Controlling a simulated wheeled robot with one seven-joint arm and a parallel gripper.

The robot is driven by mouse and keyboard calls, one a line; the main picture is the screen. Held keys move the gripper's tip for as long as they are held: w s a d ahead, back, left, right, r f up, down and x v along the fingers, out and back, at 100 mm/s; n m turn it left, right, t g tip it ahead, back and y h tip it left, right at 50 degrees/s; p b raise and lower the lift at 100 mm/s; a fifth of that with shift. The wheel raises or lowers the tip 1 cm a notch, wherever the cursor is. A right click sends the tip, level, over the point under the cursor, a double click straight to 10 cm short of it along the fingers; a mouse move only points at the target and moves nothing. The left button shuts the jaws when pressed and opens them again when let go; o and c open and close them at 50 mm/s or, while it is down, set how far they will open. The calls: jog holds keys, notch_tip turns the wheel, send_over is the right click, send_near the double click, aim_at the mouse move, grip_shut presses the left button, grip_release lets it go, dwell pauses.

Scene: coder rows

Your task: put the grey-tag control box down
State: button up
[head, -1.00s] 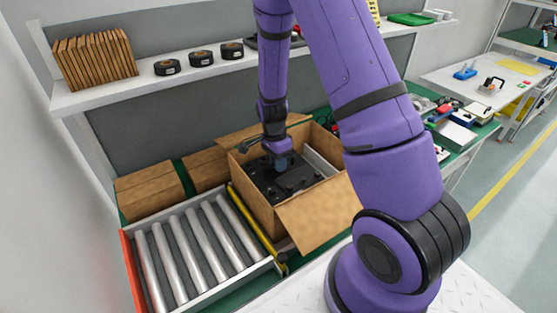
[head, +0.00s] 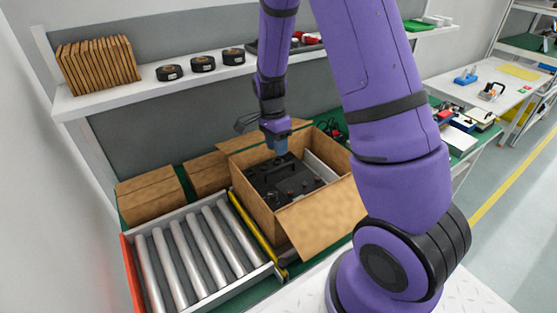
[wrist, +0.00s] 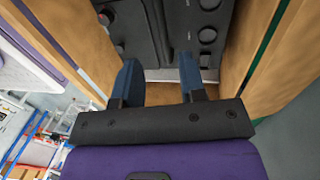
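The dark control box (head: 284,180) lies inside an open cardboard box (head: 262,213) on the green bench. It also shows in the wrist view (wrist: 202,25), with round knobs on its face; no grey tag can be made out. My gripper (head: 281,149) is above the control box, near the back of the cardboard box. In the wrist view its two blue fingers (wrist: 161,78) are spread apart with nothing between them. The fingers are clear of the control box.
A roller conveyor (head: 195,250) stands left of the cardboard box, with a yellow strip between. Two closed cartons (head: 150,195) sit behind the conveyor. A shelf (head: 130,92) above holds flat cartons and black tape rolls. The cardboard box's front flap (head: 318,215) hangs open.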

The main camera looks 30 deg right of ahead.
jog(key=s+a+r+n+t, duration=0.2)
jog(key=s+r+n, duration=0.2)
jog(key=r, duration=0.7)
jog(key=s+a+r+n+t, duration=0.15)
jog(key=s+r+n, duration=0.25)
jog(key=r, duration=0.6)
jog(key=s+a+r+n+t, duration=0.1)
jog(key=s+r+n, duration=0.3)
jog(key=s, duration=0.4)
jog(key=s+a+r+n+t, duration=0.2)
jog(key=s+r+n, duration=0.3)
jog(key=s, duration=0.3)
jog(key=shift+s+n+t, duration=0.15)
jog(key=shift+n+t, duration=0.3)
jog(key=shift+n, duration=0.05)
jog(key=shift+d, duration=0.1)
